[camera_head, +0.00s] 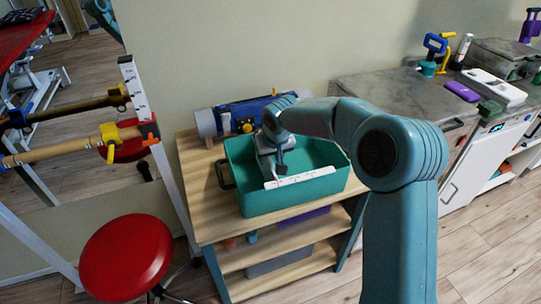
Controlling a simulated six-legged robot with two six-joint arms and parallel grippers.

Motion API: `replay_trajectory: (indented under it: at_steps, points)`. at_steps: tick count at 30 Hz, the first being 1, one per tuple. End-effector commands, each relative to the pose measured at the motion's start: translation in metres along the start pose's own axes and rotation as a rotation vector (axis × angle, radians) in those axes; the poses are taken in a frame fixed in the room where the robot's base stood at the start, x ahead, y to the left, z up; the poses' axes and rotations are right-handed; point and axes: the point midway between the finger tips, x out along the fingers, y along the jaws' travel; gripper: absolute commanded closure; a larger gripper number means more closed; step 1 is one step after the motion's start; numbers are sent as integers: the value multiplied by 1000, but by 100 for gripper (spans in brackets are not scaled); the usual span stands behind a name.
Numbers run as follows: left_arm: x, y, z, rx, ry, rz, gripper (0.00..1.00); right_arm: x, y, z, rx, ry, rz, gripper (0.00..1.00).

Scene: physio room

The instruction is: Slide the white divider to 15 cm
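A teal bin (232,154) stands on the wooden shelf unit. A white strip with small dark marks (312,175) lies along the near inner side of the bin; I cannot tell whether it is the divider or a scale. My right arm reaches in from the right, and my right gripper (279,168) points down inside the bin, just behind the strip's left part. A pale grey-white piece shows beside the gripper; I cannot tell whether it is the divider or part of the gripper. The fingertips are small and partly hidden. My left gripper is not in view.
The wooden shelf unit (205,228) has lower shelves. A blue and grey device (238,115) lies behind the bin. A red stool (126,256) stands at the left, near a rack with bars (70,146). A grey counter (392,92) with several items stands at the right.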

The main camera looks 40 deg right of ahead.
Motion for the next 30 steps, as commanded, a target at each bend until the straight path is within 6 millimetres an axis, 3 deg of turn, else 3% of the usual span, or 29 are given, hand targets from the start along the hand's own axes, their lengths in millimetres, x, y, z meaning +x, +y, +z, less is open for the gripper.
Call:
replay_trajectory:
  at_steps: [6,9,10,16,23,30]
  points:
    - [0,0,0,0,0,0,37,0,0,0,0,0,0,62]
    - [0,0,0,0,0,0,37,0,0,0,0,0,0,94]
    - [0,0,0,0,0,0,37,0,0,0,0,0,0,100]
    - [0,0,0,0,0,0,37,0,3,0,2,0,1,100]
    - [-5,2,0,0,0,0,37,-1,41,0,5,-2,2,100]
    - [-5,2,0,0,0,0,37,0,50,0,0,0,0,100]
